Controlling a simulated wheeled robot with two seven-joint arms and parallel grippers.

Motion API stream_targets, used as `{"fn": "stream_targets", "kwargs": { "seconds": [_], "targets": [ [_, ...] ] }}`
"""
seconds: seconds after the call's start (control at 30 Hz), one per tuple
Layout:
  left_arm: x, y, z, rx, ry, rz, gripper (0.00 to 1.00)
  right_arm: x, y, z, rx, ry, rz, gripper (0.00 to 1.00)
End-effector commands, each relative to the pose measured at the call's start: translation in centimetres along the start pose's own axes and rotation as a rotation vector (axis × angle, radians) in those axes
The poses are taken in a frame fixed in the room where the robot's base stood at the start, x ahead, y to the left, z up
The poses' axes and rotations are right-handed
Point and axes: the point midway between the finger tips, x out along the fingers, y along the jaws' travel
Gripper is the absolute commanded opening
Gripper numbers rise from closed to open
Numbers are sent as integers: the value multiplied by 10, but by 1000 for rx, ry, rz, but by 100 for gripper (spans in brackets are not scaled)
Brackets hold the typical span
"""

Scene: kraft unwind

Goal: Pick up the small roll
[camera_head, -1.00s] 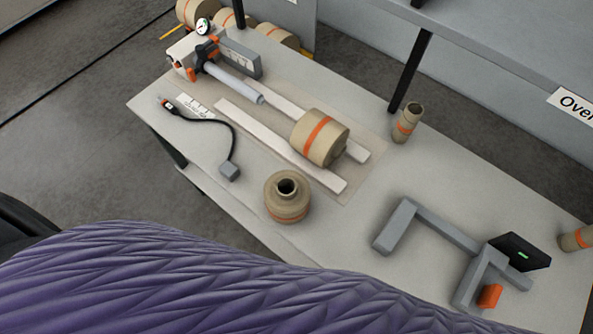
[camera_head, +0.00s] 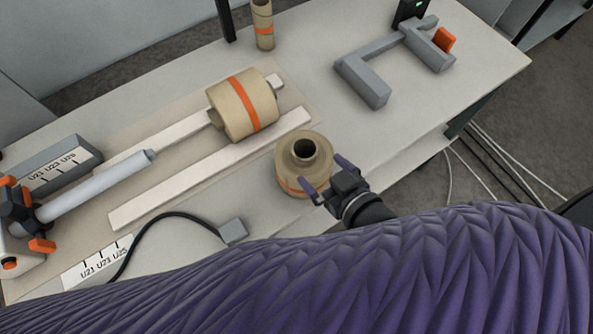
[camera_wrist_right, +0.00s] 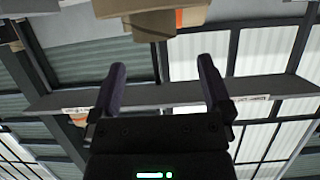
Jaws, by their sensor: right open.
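The small roll (camera_head: 303,150) is a tan paper roll with an orange band and a narrower hollow core on top. It stands upright near the front edge of the table. My right gripper (camera_head: 326,174) is open at its near right side, one finger by its front and one by its right side. In the right wrist view the roll (camera_wrist_right: 150,8) appears upside down at the top edge, beyond the tips of my open right gripper (camera_wrist_right: 161,68). Nothing is between the fingers there. Whether a finger touches the roll I cannot tell. My left gripper is out of view.
A slim tan roll (camera_head: 263,25) stands at the back. A grey bracket (camera_head: 362,82) is at the right. A black cable with a grey block (camera_head: 233,231) lies at front left.

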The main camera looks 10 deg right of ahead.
Motion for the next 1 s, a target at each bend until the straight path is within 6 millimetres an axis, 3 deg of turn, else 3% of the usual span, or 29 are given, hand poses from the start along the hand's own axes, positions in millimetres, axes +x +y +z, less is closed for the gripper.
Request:
{"fn": "stream_targets", "kwargs": {
  "seconds": [0.4,0.67,1.0],
  "targets": [
    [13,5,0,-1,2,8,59,73,5,-2,0,-1,0,100],
    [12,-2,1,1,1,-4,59,77,4,-3,0,-3,0,98],
    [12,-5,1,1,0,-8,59,76,4,-3,0,-2,0,26]
  ]
}}
